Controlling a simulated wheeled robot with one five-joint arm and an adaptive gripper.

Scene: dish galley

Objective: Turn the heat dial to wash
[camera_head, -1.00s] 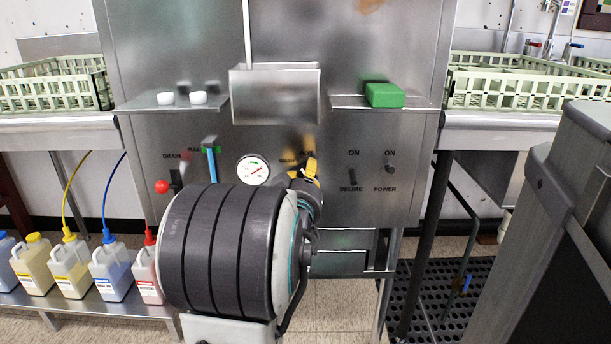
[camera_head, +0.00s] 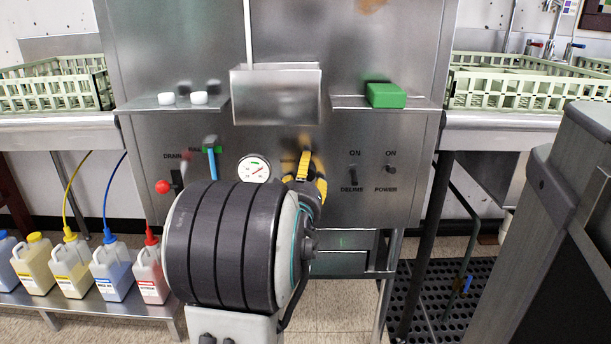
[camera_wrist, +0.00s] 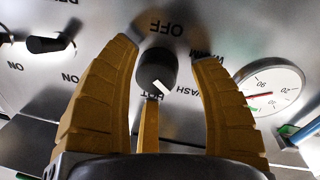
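The heat dial is a round black knob (camera_wrist: 157,68) on the steel panel in the wrist view, where the lettering is upside down. The words OFF (camera_wrist: 166,28), WASH (camera_wrist: 188,103) and HOT (camera_wrist: 150,97) stand around it; another word is partly covered by a finger. A white mark shows on the knob's lower right side, near WASH and HOT; I cannot tell which it points to. My gripper (camera_wrist: 160,66) is open, with yellow fingers on both sides of the knob and a third below; contact is unclear. In the head view my yellow fingers (camera_head: 311,172) hide the dial.
A round gauge (camera_head: 254,169) sits left of the dial. Delime (camera_head: 353,175) and power (camera_head: 390,169) switches are to the right. A steel box (camera_head: 276,97) juts out above, beside a shelf with a green block (camera_head: 386,95). A red-knobbed drain lever (camera_head: 163,187) is farther left.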

